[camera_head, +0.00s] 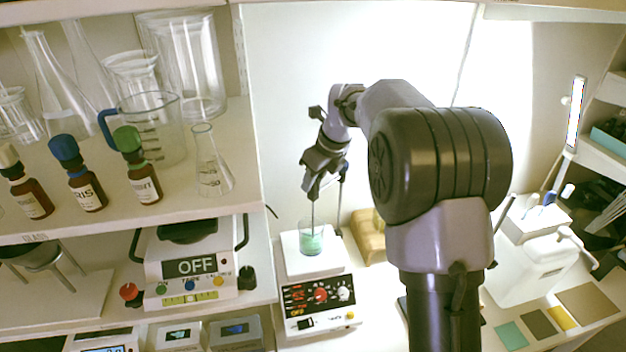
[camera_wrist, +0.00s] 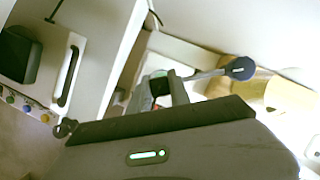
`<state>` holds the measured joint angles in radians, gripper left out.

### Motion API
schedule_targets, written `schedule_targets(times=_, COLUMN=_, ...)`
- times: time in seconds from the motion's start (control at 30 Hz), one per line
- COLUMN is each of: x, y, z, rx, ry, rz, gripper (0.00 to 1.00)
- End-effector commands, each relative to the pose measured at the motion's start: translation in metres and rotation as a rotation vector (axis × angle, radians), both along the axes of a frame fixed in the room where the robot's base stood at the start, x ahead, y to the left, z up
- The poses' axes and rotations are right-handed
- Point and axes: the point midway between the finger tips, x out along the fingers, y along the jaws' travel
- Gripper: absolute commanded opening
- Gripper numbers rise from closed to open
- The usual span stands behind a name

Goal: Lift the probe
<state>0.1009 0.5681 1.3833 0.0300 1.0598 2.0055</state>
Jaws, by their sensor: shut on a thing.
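The probe (camera_head: 313,213) is a thin dark upright rod below my gripper (camera_head: 315,188). My gripper is shut on its upper part and points down over the hotplate. The probe's lower end reaches down into a glass beaker (camera_head: 311,241) with green liquid; whether it touches the bottom cannot be told. The beaker stands on the white top of the hotplate (camera_head: 319,305), which has a black panel with red digits. In the wrist view, my gripper's dark body fills the bottom and its fingers (camera_wrist: 172,90) are partly hidden; the probe is not clear there.
A dark stand rod (camera_head: 341,190) rises just right of the beaker. A tan block (camera_head: 368,240) sits behind it. A white device reading OFF (camera_head: 195,268) is on the left, under a shelf (camera_head: 225,205) with bottles and glassware. A white canister (camera_head: 525,268) stands right.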

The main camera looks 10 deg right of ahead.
Motion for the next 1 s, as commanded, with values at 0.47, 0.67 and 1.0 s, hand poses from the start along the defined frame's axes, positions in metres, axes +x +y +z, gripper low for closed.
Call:
schedule_targets(times=0.47, x=0.000, y=0.000, z=0.000, rx=0.000, ry=0.000, rz=0.000, gripper=0.00)
schedule_targets(times=0.67, x=0.000, y=0.000, z=0.000, rx=0.000, ry=0.000, rz=0.000, gripper=0.00)
schedule_targets(times=1.0, x=0.000, y=0.000, z=0.040, rx=0.001, ry=-0.001, rz=0.000, gripper=0.00)
